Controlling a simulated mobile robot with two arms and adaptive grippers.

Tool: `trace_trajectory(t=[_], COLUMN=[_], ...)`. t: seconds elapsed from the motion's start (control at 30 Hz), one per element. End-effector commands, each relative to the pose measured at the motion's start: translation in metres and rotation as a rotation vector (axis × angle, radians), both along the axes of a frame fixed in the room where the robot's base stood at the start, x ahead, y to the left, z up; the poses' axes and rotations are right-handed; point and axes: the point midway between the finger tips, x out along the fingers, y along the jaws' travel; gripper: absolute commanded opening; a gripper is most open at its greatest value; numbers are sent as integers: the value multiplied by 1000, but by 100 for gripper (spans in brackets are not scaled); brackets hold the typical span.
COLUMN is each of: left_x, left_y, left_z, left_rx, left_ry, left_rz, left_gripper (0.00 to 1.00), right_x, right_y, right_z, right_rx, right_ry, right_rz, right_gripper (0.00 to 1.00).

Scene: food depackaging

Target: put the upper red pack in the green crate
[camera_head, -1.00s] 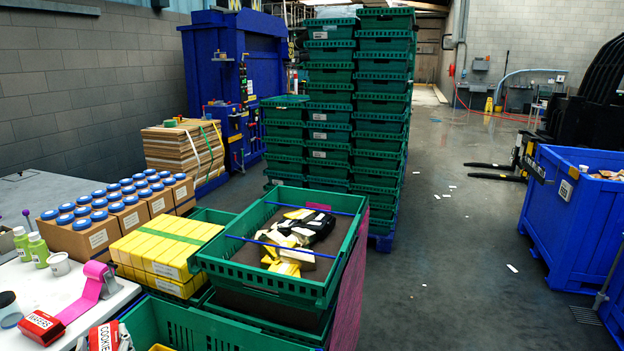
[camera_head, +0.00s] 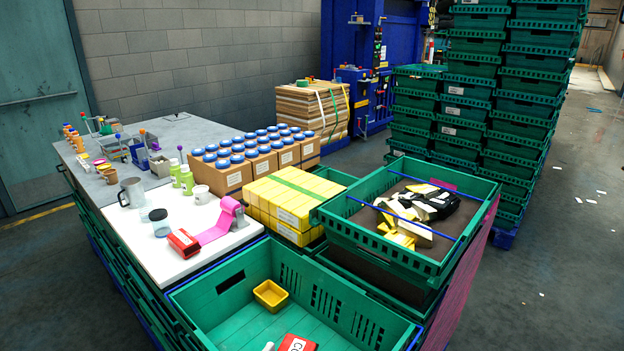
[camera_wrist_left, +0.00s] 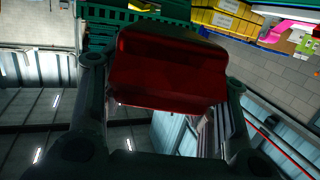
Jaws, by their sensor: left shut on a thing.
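A red pack with white lettering (camera_head: 297,343) shows at the bottom edge of the head view, in front of the green crate's floor, partly cut off. My left gripper (camera_wrist_left: 165,74) is shut on this pack, which sits between its two fingers in the left wrist view. I cannot tell the pack's height over the crate. A second red pack (camera_head: 183,242) lies on the white board beside the pink roll. The open green crate (camera_head: 345,306) stands at the front and holds a small yellow tub (camera_head: 270,295). My right gripper is not in view.
A higher green crate (camera_head: 462,250) with mixed black, white and yellow packs stands at the right, crossed by blue bars. Yellow boxes (camera_head: 290,205) and blue-lidded jars (camera_head: 240,160) stand behind. The white board (camera_head: 205,215) carries cups and bottles.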

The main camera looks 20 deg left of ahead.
Motion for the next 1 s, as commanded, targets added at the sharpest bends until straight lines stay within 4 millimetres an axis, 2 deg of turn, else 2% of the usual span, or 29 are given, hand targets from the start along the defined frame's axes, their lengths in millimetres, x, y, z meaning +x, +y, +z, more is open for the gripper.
trace_trajectory(t=[0.2,0.37,0.47,0.7,1.0], left_x=[5,30,54,110,161], left_y=[4,28,54,129,223], left_z=[-1,-6,-8,-3,19], left_rx=[1,3,1,-3,-7], left_ry=[-3,-6,-9,-7,-5], left_rz=[12,78,152,365,644], left_gripper=[24,24,24,24,24], right_x=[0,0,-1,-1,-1], right_y=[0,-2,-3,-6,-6], right_z=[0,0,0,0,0], right_rx=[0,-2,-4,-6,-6], right_ry=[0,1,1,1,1], right_rz=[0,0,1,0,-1], right_gripper=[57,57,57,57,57])
